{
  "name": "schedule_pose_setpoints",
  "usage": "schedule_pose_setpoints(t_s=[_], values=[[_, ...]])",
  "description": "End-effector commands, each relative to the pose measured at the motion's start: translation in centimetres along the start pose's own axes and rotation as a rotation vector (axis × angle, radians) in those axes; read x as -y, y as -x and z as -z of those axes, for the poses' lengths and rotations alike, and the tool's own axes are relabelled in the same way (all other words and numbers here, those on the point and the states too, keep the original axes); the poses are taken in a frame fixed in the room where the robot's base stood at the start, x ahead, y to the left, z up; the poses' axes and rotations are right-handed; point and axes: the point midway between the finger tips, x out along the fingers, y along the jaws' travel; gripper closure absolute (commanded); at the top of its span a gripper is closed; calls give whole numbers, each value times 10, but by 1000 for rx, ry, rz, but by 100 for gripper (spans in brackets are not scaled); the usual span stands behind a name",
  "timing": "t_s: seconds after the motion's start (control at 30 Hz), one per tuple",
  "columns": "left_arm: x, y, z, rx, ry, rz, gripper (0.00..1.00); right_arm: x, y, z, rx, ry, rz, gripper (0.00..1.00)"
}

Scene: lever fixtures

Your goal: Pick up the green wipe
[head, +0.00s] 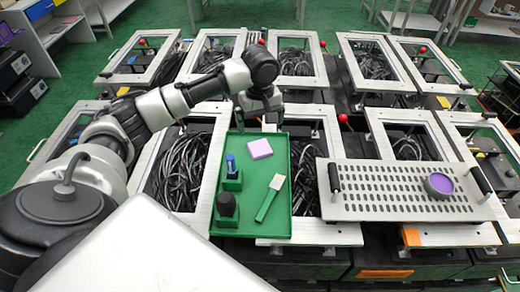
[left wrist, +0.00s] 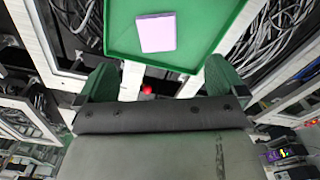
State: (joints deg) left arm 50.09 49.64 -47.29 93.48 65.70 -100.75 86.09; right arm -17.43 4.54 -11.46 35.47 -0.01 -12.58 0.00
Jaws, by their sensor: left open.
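A green tray (head: 247,226) lies across the fixtures in the head view. On it is a flat tool with a green part (head: 266,206) and a pale end; whether this is the green wipe I cannot tell. A lilac pad (head: 260,148) lies near the tray's far edge and shows in the left wrist view (left wrist: 156,32). My left gripper (head: 268,118) is at the far edge of the tray, beyond the pad. In the left wrist view its two green-looking fingers (left wrist: 157,80) are apart with nothing between them. My right gripper is not in view.
A blue item (head: 231,165) and a dark item (head: 226,205) stand in green holders on the tray's left. A perforated metal plate (head: 385,208) with dark handles and a purple round piece (head: 439,184) lies to the right. Framed boxes with cables and red-knobbed levers (head: 343,118) surround the tray.

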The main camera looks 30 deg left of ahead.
Motion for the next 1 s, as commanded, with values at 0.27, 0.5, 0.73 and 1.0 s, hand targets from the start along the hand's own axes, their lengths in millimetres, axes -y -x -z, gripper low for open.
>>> schedule_pose_setpoints(t_s=[0.27, 0.5, 0.73, 1.0], values=[[1, -37, 0, 2, 2, 4, 1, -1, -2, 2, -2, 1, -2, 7], [0, -63, 0, 0, 1, 1, 1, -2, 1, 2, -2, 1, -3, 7], [-3, -88, -6, 1, 0, 3, 1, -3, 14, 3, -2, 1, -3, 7], [-4, -116, -6, -1, -1, 0, 1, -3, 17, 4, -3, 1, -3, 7]])
